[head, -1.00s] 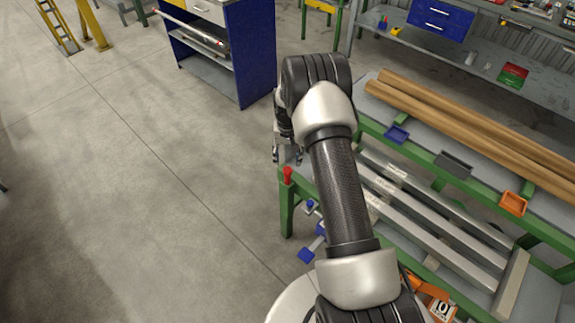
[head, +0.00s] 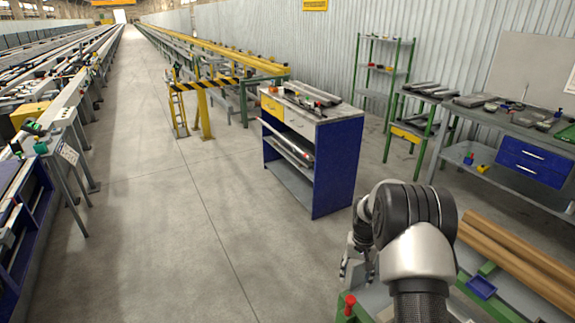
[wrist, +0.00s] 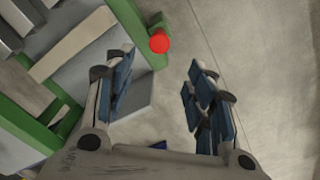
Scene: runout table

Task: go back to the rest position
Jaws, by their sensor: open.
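My gripper (wrist: 160,95) is open in the wrist view, its blue-padded fingers spread with nothing between them. It is above the corner of the green-framed table, with bare floor to the right. In the head view my gripper (head: 357,262) shows only in part at the left of my arm, mostly hidden behind the wrist joint. The green-framed table (head: 520,292) is at the lower right, partly covered by my arm. A red knob (head: 350,301) stands at its near left corner and also shows just beyond the fingers in the wrist view (wrist: 159,42).
Brown bars (head: 515,257) and a blue tray (head: 481,287) lie on the table. A blue cabinet (head: 337,165) with a yellow drawer stands ahead. A grey workbench (head: 515,130) is at the right. The floor aisle (head: 150,180) on the left is clear.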

